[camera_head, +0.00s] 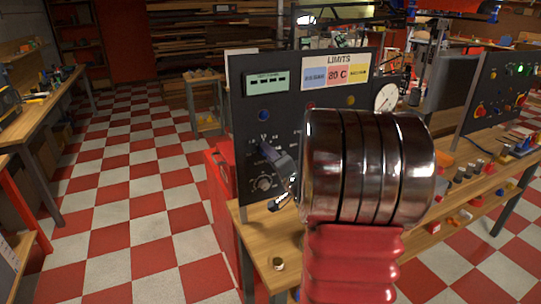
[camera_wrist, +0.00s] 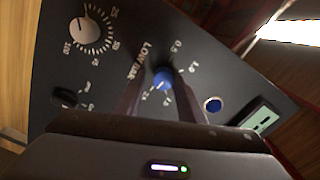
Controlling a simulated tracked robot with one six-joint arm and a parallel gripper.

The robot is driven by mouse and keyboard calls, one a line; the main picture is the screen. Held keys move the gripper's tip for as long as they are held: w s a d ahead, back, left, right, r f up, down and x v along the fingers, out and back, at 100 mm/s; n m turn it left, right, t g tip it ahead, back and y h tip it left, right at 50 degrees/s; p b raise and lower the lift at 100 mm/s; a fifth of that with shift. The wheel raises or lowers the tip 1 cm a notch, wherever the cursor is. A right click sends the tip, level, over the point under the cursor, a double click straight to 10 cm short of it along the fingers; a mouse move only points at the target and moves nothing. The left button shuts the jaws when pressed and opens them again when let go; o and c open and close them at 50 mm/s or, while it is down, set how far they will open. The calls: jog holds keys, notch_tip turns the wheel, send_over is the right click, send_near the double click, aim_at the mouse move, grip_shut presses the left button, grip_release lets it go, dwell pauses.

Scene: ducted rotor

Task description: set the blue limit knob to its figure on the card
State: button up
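The blue limit knob (camera_wrist: 163,79) is on the dark panel (camera_wrist: 70,85). A white scale beside it includes 0.5 and 1.0. In the wrist view my gripper (camera_wrist: 161,84) has one finger on each side of the knob, with strips of panel seeming to show between, so it looks open around it. The LIMITS card (camera_head: 338,60) is at the panel's top right, with blue, red and yellow fields. The red one reads 80 C; the blue figure is too small to read.
A pale knob (camera_wrist: 82,30) with its own scale and a dark switch (camera_wrist: 65,98) share the panel. A blue lamp or button (camera_wrist: 212,104) and a green display (camera_wrist: 262,122) are to the right. A round gauge (camera_head: 386,97) stands beside the panel on the wooden bench (camera_head: 262,240).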

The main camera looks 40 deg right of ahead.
jog(key=o, duration=0.3)
jog(key=shift+r, duration=0.15)
jog(key=v, duration=1.3)
jog(key=shift+s+a, duration=0.1)
jog(key=shift+s, duration=0.3)
jog(key=shift+w, duration=0.1)
